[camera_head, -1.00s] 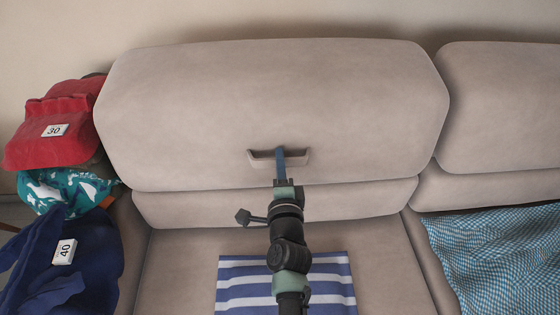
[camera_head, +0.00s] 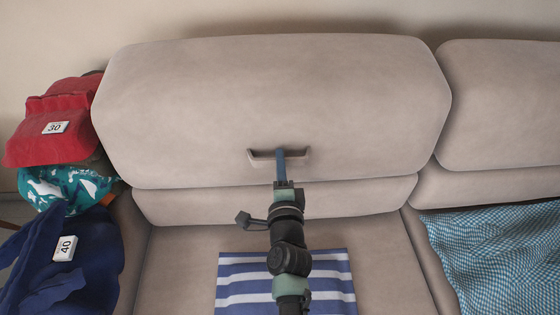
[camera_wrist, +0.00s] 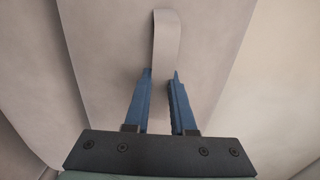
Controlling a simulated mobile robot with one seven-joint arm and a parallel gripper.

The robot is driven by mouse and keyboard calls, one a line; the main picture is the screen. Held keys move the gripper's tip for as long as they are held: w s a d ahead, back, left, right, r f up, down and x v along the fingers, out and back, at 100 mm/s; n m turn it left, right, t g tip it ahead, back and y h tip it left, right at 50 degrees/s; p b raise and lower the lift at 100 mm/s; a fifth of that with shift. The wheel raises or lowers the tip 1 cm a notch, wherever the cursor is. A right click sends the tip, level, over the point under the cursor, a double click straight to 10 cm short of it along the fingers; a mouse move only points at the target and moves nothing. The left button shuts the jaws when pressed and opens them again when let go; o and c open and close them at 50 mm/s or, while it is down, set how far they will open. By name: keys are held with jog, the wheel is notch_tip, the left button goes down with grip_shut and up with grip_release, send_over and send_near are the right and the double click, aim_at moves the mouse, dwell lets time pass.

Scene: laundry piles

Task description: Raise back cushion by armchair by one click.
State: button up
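The beige back cushion (camera_head: 270,95) stands at the back of the left sofa seat. A grey pull handle (camera_head: 300,157) sits low in its middle, and it shows as a pale bar (camera_wrist: 166,38) in the wrist view. My gripper (camera_head: 281,153) is at the handle, its blue fingers reaching in from below. In the wrist view my gripper (camera_wrist: 162,78) has one finger on each side of the bar, close against it, so it looks shut on the handle. The bar's lower part runs down between the fingers. No armchair is clearly in view.
A second back cushion (camera_head: 500,105) stands to the right, a narrow gap away. Red (camera_head: 58,120), teal (camera_head: 60,188) and navy (camera_head: 70,255) laundry lies at the left. A striped cloth (camera_head: 240,280) lies on the seat and a blue checked cloth (camera_head: 500,255) at the right.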

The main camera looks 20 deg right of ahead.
jog(key=o, duration=0.3)
jog(key=shift+o, duration=0.2)
jog(key=p+v, duration=0.2)
jog(key=v, duration=1.1)
jog(key=shift+r, duration=0.15)
